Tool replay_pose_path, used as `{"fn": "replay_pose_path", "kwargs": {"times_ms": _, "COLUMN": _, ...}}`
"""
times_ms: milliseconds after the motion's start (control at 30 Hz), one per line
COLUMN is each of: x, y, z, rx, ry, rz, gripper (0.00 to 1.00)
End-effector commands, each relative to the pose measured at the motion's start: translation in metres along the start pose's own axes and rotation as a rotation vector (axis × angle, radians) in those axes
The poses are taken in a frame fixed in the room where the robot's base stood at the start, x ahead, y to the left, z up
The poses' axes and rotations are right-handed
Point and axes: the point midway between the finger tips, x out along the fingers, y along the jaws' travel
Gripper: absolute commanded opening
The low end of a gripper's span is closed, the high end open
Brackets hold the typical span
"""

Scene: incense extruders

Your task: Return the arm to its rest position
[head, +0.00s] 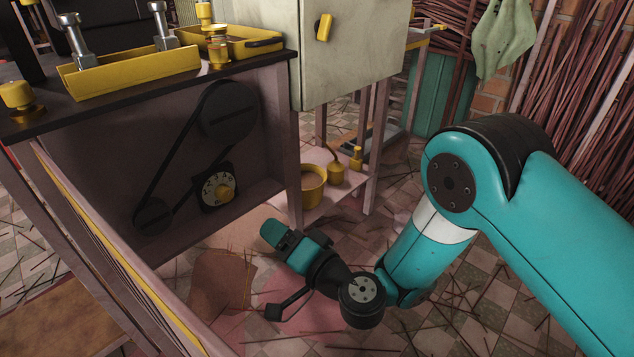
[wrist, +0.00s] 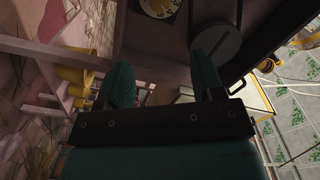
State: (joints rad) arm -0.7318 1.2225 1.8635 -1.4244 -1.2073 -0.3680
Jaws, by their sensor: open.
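My arm is teal with black joints and enters the head view from the right. It bends down at the elbow to a wrist low in front of the machine bench. My gripper (head: 277,237) points up and left there, short of the dial panel. The wrist view shows its two teal fingers (wrist: 163,80) apart, with nothing between them. The bench side with its belt and pulleys (head: 228,110) stands beyond the fingers. A round dial (head: 218,189) is on that side and also shows at the top of the wrist view (wrist: 158,7).
A grey cabinet (head: 350,50) with a yellow handle is above. A yellow pot (head: 312,186) stands on a low shelf right of my gripper. A yellow tray (head: 135,70) with metal bolts lies on the bench top. Sticks litter the tiled floor; bundled sticks (head: 575,75) line the right wall.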

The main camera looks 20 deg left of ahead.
Motion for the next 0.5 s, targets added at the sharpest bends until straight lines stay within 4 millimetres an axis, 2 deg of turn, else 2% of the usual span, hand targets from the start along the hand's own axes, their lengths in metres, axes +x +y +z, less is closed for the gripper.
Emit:
{"fn": "replay_pose_path", "kwargs": {"times_ms": 67, "x": 0.000, "y": -0.002, "z": -0.001, "rx": -0.002, "ry": -0.002, "rz": -0.003, "gripper": 0.61}}
{"fn": "replay_pose_path", "kwargs": {"times_ms": 167, "x": 0.001, "y": -0.018, "z": -0.012, "rx": -0.026, "ry": -0.028, "rz": -0.025, "gripper": 0.61}}
{"fn": "replay_pose_path", "kwargs": {"times_ms": 267, "x": -0.001, "y": -0.056, "z": -0.033, "rx": -0.086, "ry": -0.103, "rz": -0.070, "gripper": 0.61}}
{"fn": "replay_pose_path", "kwargs": {"times_ms": 367, "x": -0.015, "y": -0.101, "z": -0.058, "rx": -0.182, "ry": -0.226, "rz": -0.101, "gripper": 0.61}}
{"fn": "replay_pose_path", "kwargs": {"times_ms": 400, "x": -0.024, "y": -0.116, "z": -0.068, "rx": -0.223, "ry": -0.283, "rz": -0.101, "gripper": 0.61}}
{"fn": "replay_pose_path", "kwargs": {"times_ms": 500, "x": -0.055, "y": -0.147, "z": -0.087, "rx": -0.318, "ry": -0.424, "rz": -0.066, "gripper": 0.61}}
